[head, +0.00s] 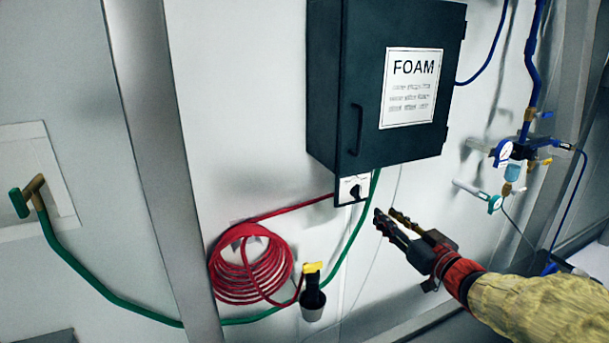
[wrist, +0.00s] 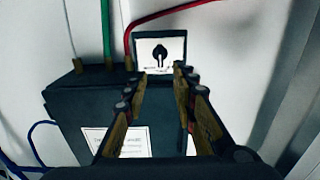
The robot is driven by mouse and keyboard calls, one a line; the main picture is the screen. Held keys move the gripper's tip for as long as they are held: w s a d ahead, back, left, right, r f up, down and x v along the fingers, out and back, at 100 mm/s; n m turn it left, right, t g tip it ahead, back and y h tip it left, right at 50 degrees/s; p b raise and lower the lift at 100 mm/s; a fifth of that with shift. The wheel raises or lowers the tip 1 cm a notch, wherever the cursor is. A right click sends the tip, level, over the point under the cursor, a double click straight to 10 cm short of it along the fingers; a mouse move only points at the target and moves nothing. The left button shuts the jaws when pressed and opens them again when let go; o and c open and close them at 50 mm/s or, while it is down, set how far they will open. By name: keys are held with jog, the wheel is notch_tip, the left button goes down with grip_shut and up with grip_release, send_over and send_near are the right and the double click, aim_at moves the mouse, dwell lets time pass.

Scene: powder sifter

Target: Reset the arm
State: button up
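My gripper (head: 384,218) is in front of the wall, just below and right of the dark foam cabinet (head: 345,90). My arm comes in from the lower right in a yellow sleeve with a red cuff. The two fingers are apart with nothing between them, and they also show spread in the wrist view (wrist: 166,80). A white switch plate with a black knob (head: 353,189) sits under the cabinet. In the wrist view the knob (wrist: 159,53) appears beyond the fingertips, with a visible gap below it. I cannot tell the exact distance to the plate.
A coiled red hose (head: 250,265) hangs on the wall at lower left, beside a black nozzle with a yellow top (head: 313,290). A green hose (head: 90,285) runs along the wall. Blue pipes and a gauge (head: 503,150) stand at right.

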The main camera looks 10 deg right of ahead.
jog(key=s+d+f+m+g+h, duration=0.2)
jog(key=d+f+m+g+h, duration=0.15)
jog(key=d+f+h, duration=0.5)
jog(key=s+d+f+m+g+b, duration=0.1)
jog(key=s+d+f+m+g, duration=0.15)
jog(key=s+f+g, duration=0.6)
jog(key=s+a+f+n+g+y+b, duration=0.1)
jog(key=s+a+f+g+y+b, duration=0.2)
jog(key=s+a, duration=1.2)
jog(key=s+a+r+n+t+y+b, duration=0.1)
jog(key=s+a+n+t+y+b, duration=0.1)
jog(key=a, duration=1)
jog(key=shift+s+a+n+t+b, duration=0.4)
jog(key=shift+s+b, duration=0.35)
jog(key=shift+b, duration=0.4)
